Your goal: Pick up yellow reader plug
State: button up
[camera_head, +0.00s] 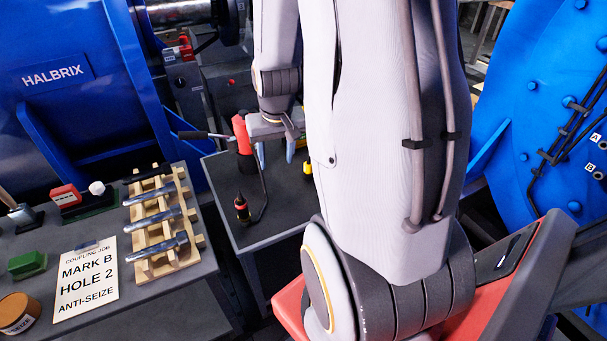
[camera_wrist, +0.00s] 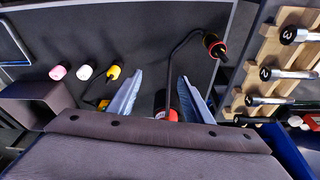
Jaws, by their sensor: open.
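The yellow reader plug (camera_wrist: 114,71), yellow with a black end, lies on the grey table top in the wrist view, left of my left finger and apart from it. A small yellow piece (camera_head: 307,168) beside my arm in the head view looks like the same plug, mostly hidden. My gripper (camera_wrist: 161,76) is open and points down over the table; it also shows in the head view (camera_head: 275,125). A red tool body (camera_wrist: 162,104) with a black cable shows between the fingers; I cannot tell whether they touch it.
A white plug (camera_wrist: 85,72) and a pink plug (camera_wrist: 58,73) lie left of the yellow one. A black-and-red probe (camera_head: 241,208) lies on the table at the cable's end. A wooden rack (camera_head: 143,238) of bolts stands on the left bench. Blue machine housings flank the table.

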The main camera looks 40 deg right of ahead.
aim_at(308, 165)
jog(key=w+d+f+m+t+h+b, duration=0.1)
jog(key=d+f, duration=0.3)
jog(key=d, duration=0.3)
jog(key=w+d+f+m+h+b, duration=0.1)
jog(key=d+f+m, duration=0.15)
jog(key=d, duration=0.45)
jog(key=shift+n, duration=0.35)
jog(key=shift+a+x, duration=0.15)
jog(key=shift+x, duration=1.15)
jog(key=shift+a+x, duration=0.15)
jog(key=shift+x, duration=1.1)
jog(key=shift+a+x, duration=0.2)
jog(key=shift+x, duration=1.1)
jog(key=shift+s+f, duration=0.15)
jog(key=c, duration=1.1)
